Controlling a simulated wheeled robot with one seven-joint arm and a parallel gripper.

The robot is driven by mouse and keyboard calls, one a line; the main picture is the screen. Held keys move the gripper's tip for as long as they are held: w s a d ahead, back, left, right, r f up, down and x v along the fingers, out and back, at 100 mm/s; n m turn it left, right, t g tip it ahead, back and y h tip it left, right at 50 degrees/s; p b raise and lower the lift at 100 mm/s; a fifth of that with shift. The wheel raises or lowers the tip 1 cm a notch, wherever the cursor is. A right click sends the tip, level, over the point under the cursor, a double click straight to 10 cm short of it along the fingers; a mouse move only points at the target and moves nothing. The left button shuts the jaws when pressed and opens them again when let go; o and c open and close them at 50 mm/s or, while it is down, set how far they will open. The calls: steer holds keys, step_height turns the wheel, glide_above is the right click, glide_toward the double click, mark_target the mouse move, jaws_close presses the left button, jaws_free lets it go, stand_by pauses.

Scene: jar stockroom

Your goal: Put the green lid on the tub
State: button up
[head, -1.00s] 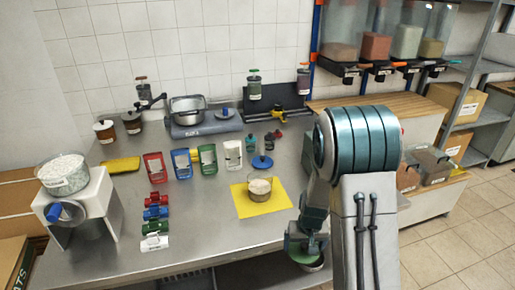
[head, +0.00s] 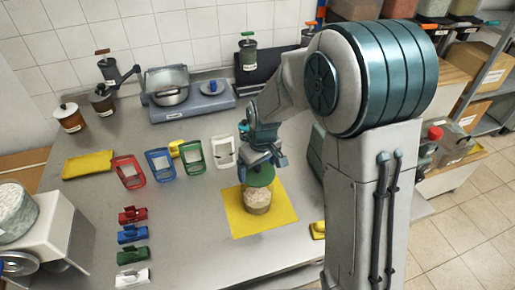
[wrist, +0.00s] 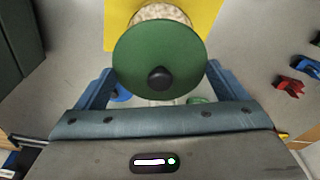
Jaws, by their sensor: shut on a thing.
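The green lid (head: 260,176) is a round disc with a dark knob, and it also shows in the wrist view (wrist: 140,52). My gripper (head: 262,158) is shut on the lid and holds it over the tub. The tub (head: 257,202) is clear, filled with pale grains, and stands on a yellow mat (head: 285,213). In the wrist view the tub (wrist: 158,12) shows past the lid's far edge, so the lid looks offset from it. I cannot tell whether lid and tub touch.
Red, blue, green and white scoop-like holders (head: 160,165) stand in a row behind the mat. Several small coloured clips (head: 133,233) lie at the left. A scale with a pan (head: 190,105) is at the back. The bench between clips and mat is clear.

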steer(key=shift+a, duration=0.15)
steer(key=shift+s+f+b, duration=0.1)
steer(key=shift+f+b, duration=0.4)
steer(key=shift+f, duration=0.05)
steer(key=shift+f+b, duration=1.8)
steer(key=shift+f, duration=0.75)
steer(key=shift+r, duration=0.1)
steer(key=shift+f+b, duration=0.2)
steer(key=shift+b, duration=0.3)
steer(key=o, duration=0.6)
steer(key=shift+o, duration=0.2)
steer(key=shift+r, duration=0.1)
